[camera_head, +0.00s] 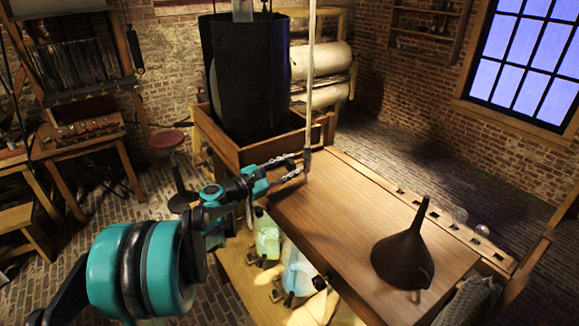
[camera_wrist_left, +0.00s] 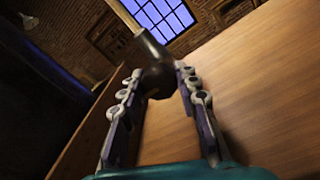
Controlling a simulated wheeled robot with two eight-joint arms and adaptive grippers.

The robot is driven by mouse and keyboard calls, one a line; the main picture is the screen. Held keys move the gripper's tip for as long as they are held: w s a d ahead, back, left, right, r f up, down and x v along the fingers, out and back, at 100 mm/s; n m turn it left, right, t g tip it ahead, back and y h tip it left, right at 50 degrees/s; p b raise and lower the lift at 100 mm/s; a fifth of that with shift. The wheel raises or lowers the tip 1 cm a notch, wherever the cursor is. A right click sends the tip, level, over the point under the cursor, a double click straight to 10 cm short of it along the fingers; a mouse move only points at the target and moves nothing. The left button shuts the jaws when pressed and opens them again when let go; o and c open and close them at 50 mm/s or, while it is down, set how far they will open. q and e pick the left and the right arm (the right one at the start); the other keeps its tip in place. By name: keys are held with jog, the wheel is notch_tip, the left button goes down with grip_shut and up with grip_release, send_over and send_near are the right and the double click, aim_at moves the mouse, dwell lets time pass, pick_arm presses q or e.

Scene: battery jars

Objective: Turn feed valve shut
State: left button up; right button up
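A pale vertical pipe (camera_head: 311,75) comes down beside the wooden bench top. Its lower end (camera_head: 307,158) is darker and narrow; I cannot make out a valve handle on it. My left gripper (camera_head: 301,168) is close to this lower end, above the bench's back left corner. Whether a finger touches the pipe I cannot tell. My right gripper is not in view.
A large black tank (camera_head: 247,85) stands behind in a wooden box. Glass jars (camera_head: 267,240) sit lower, left of the bench.

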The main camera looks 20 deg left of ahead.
pick_arm(q)
jog(key=shift+m, duration=0.3)
jog(key=m+b, duration=0.2)
jog(key=m, duration=0.1)
jog(key=shift+f+m, duration=0.1)
jog(key=shift+m, duration=0.2)
jog(key=m+b, duration=0.2)
jog(key=m, duration=0.2)
jog(key=shift+a+m+h, duration=0.1)
jog(key=shift+m+h, duration=0.2)
jog(key=shift+m, duration=0.1)
jog(key=m+b, duration=0.1)
jog(key=m, duration=0.3)
jog(key=shift+m+h, duration=0.4)
jog(key=shift+r+m+b, duration=0.2)
jog(key=shift+m+b, duration=0.35)
jog(key=shift+m, duration=1.95)
jog(key=shift+h, duration=0.3)
jog(key=o, duration=1.2)
jog(key=shift+c, duration=0.2)
